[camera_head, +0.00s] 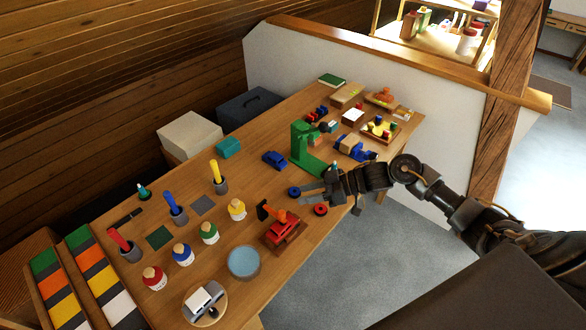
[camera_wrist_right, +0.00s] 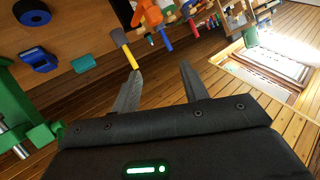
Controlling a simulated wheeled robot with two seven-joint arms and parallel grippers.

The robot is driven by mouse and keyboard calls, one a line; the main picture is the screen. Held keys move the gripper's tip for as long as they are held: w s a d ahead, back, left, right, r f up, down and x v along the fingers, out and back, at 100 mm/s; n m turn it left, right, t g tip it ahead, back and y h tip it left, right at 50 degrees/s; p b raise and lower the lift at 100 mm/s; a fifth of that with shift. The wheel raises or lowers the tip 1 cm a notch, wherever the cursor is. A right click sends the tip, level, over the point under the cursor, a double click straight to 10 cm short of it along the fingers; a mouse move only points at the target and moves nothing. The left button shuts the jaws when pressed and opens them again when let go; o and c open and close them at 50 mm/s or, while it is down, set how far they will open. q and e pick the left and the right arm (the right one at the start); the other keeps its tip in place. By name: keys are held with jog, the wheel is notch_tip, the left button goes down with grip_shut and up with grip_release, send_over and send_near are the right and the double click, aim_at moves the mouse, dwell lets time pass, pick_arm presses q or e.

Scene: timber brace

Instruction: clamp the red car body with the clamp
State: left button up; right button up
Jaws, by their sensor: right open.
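The red car body (camera_head: 284,232) sits on a brown wooden base near the table's front edge. An orange and dark piece (camera_head: 270,212), which looks like the clamp, stands at its back left; whether it presses on the car cannot be told. My right gripper (camera_head: 308,192) is open above the table, right of and behind the car body, near the green machine. Its two spread fingers (camera_wrist_right: 160,82) show in the right wrist view with nothing between them. The car body is not clearly seen there. My left gripper is not in view.
The green machine (camera_head: 303,150) stands just behind my right gripper. A blue wheel (camera_head: 294,191) and a red wheel (camera_head: 320,210) lie close by. Paint bottles, a blue round dish (camera_head: 244,262) and a white car (camera_head: 203,300) are left of and in front of the car body.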

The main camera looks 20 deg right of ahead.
jog(key=s+a+f+m+t+h, duration=0.2)
jog(key=s+a+f+t+h, duration=0.2)
jog(key=s+a+f+h, duration=0.15)
jog(key=s+d+f+m+g+h, duration=0.2)
jog(key=s+m+g+h, duration=0.1)
jog(key=s, duration=0.8)
jog(key=s+d+f+m+g+h, duration=0.2)
jog(key=s+g+h, duration=0.2)
jog(key=s, duration=0.7)
notch_tip(320, 180, down, 29)
jog(key=s+b, duration=0.2)
jog(key=s+d+f+g+b, duration=0.1)
jog(key=s+d+f+g, duration=0.1)
jog(key=s+f, duration=1.2)
jog(key=shift+s+d+f, duration=0.4)
jog(key=shift+s+d, duration=0.1)
jog(key=shift+s, duration=0.15)
